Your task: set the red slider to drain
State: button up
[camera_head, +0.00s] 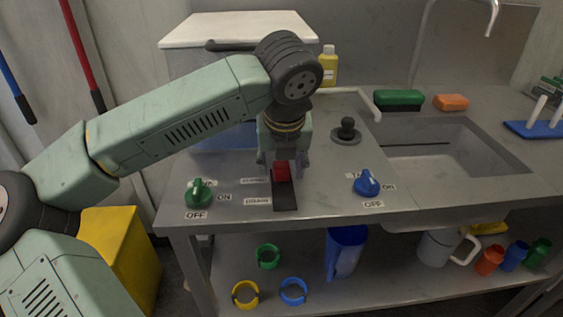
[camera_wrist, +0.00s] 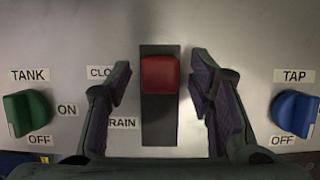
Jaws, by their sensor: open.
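In the wrist view the red slider (camera_wrist: 160,73) shows as a red block at the top of the track (camera_wrist: 159,127). The "DRAIN" label (camera_head: 257,201) lies left of the track's near end and is partly hidden in the wrist view. My gripper (camera_head: 284,165) points down over the slider. Its fingers (camera_wrist: 162,85) are open, one on each side of the slider with gaps between.
A green TANK knob (camera_head: 198,193) stands left of the track and a blue TAP knob (camera_head: 367,183) right, both with ON and OFF labels. The sink (camera_head: 440,150) is at the right. The counter nearby is clear.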

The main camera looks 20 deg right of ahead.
jog(key=shift+c, duration=0.3)
grip_shut()
dwell(0.5)
